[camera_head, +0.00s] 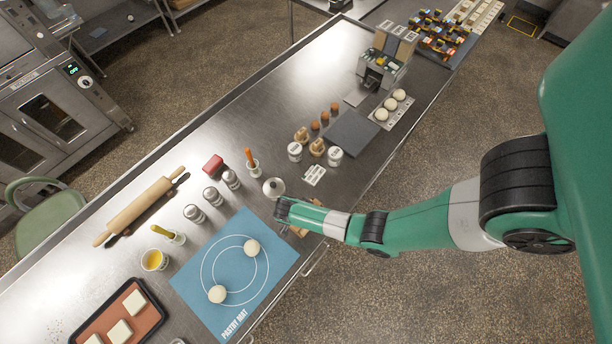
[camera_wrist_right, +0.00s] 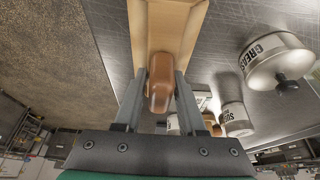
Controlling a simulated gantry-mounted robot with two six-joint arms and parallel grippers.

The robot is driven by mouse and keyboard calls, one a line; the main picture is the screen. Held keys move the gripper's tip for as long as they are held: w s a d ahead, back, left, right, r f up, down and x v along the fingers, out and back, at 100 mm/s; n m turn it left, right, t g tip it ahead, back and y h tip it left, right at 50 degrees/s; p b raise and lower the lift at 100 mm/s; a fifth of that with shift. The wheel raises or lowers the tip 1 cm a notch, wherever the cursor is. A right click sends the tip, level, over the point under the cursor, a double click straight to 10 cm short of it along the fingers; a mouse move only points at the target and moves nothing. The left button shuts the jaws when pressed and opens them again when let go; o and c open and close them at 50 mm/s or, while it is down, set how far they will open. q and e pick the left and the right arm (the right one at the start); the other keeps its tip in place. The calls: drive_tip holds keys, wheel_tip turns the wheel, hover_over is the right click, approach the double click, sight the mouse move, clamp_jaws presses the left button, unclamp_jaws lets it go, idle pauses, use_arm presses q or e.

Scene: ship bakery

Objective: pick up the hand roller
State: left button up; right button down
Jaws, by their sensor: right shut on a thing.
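The hand roller appears to be the pale wooden piece (camera_wrist_right: 167,28) with a rounded brown handle (camera_wrist_right: 160,88) in the right wrist view. My right gripper (camera_wrist_right: 160,76) is shut on the brown handle, one finger on each side. In the head view my right gripper (camera_head: 283,209) is over the table's front side, beside the top right corner of the blue pastry mat (camera_head: 272,291). There the gripper and arm hide most of the held tool; a small wooden part (camera_head: 299,231) shows below the wrist. My left gripper is not in view.
A lidded white grease pot (camera_head: 273,187) stands close behind the gripper; it also shows in the right wrist view (camera_wrist_right: 277,62). A rolling pin (camera_head: 140,205), shakers (camera_head: 212,196) and a dough tray (camera_head: 147,290) lie farther left. Two dough balls (camera_head: 251,247) sit on the mat.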

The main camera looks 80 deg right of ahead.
drive_tip(key=shift+r, duration=0.1)
idle(0.3)
drive_tip(key=shift+r+p, duration=0.3)
drive_tip(key=shift+r, duration=0.3)
drive_tip(key=r, duration=0.1)
drive_tip(key=r+p, duration=0.1)
drive_tip(key=r, duration=0.1)
drive_tip(key=shift+s+a+r+p, duration=0.25)
drive_tip(key=shift+a+p, duration=0.1)
drive_tip(key=shift+a, duration=0.05)
drive_tip(key=s+a+r+p, duration=0.3)
drive_tip(key=s+a+r, duration=0.5)
drive_tip(key=a, duration=0.2)
drive_tip(key=shift+s+p, duration=0.2)
drive_tip(key=shift+p, duration=0.1)
